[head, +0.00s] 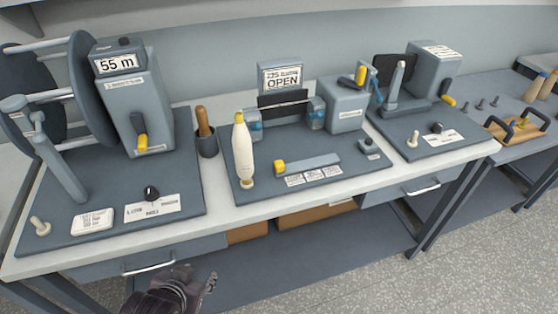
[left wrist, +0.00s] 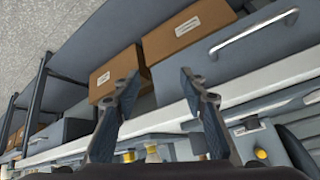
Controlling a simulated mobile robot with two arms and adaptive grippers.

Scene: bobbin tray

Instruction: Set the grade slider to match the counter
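The grade slider's yellow knob (head: 279,167) sits at the left end of its grey track (head: 312,161) on the middle station. Small white labels (head: 313,177) lie in front of the track, their print too small to read. The counter (head: 119,64) on the left station reads "55 m". My left gripper (head: 207,287) is low in the head view, in front of the bench and well apart from the slider. The left wrist view shows its two fingers (left wrist: 157,85) spread with nothing between them. My right gripper is in neither view.
A dark cup with a wooden handle (head: 206,144) is farther left. A sign (head: 281,77) reads "OPEN". Drawer handles (head: 149,268) project from the bench front; cardboard boxes (left wrist: 187,32) sit below.

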